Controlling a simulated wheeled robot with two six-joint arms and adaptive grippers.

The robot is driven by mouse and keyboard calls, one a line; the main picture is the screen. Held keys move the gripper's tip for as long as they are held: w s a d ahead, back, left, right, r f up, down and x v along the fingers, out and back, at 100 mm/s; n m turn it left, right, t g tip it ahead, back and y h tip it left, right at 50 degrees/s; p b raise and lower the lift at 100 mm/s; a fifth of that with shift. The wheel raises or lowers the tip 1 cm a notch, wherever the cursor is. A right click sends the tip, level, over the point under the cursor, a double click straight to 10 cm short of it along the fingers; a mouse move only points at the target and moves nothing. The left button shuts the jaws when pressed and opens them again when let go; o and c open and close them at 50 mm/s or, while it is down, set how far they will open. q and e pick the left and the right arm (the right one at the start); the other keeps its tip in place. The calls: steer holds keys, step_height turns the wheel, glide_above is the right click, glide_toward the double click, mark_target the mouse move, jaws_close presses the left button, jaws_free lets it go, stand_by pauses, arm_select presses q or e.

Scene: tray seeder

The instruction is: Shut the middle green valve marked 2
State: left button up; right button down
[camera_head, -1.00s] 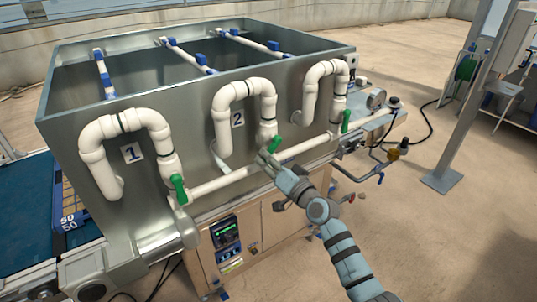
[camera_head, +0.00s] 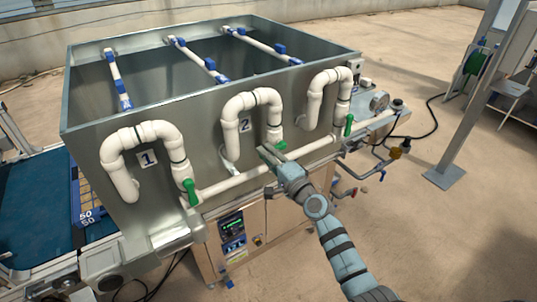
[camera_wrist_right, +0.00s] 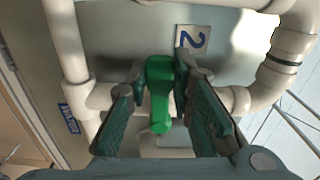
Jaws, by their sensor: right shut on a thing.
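The middle green valve (camera_head: 281,146) sits at the lower end of the white pipe bend beside the label 2 (camera_head: 244,125). In the right wrist view its green handle (camera_wrist_right: 159,88) lies between my two fingers, with the label 2 (camera_wrist_right: 193,39) just behind. My right gripper (camera_head: 268,152) is shut on this handle, its fingertips close on both sides. The fingers and hand hide part of the handle in the head view, so its exact angle is hard to tell. My left gripper is in no view.
A green valve (camera_head: 191,190) by label 1 (camera_head: 148,159) and another green valve (camera_head: 349,124) at the right both hang downward. A white horizontal pipe (camera_head: 235,182) runs below the valves. A control panel (camera_head: 232,228) is lower down. Open floor lies at the right.

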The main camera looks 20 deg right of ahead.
steer(key=shift+r+m, duration=0.15)
steer(key=shift+m, duration=0.25)
steer(key=c, duration=1.4)
jaws_free()
steer(key=shift+s, duration=0.1)
steer(key=v, duration=1.2)
